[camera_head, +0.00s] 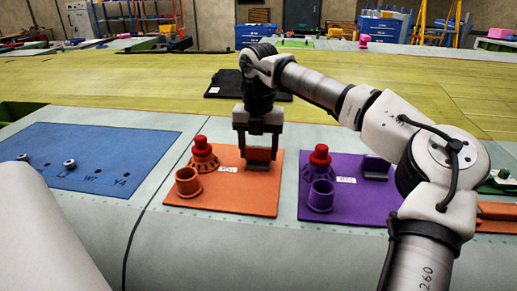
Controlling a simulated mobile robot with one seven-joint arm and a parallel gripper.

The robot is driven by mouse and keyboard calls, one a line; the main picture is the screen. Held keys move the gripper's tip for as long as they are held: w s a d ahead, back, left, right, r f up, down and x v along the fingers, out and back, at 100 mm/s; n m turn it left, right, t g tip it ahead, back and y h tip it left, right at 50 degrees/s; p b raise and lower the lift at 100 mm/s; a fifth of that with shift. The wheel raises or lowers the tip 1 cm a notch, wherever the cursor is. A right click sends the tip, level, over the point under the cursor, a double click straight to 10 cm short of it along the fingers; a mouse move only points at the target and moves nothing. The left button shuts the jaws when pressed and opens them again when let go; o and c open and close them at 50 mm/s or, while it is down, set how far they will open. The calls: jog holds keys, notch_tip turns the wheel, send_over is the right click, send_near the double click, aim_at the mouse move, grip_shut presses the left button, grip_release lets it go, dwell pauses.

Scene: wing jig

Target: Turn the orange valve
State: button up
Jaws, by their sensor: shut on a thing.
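An orange panel (228,203) lies on the grey wing surface. It bears an orange ring base with a red knob (201,146) and an orange open cup (188,183) at its left. My gripper (258,158) points straight down over the right part of this panel.
A purple panel (350,205) with a red knob (320,155), a cup (321,195) and a block (376,167) lies to the right. A blue panel (90,160) with small metal pieces lies left. A black flat item (225,84) lies behind my gripper.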

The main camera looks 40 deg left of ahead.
aim_at(259, 147)
dwell(0.4)
jog(key=o, duration=1)
notch_tip(259, 147, up, 14)
jog(key=shift+b, duration=0.45)
jog(key=shift+f, duration=0.1)
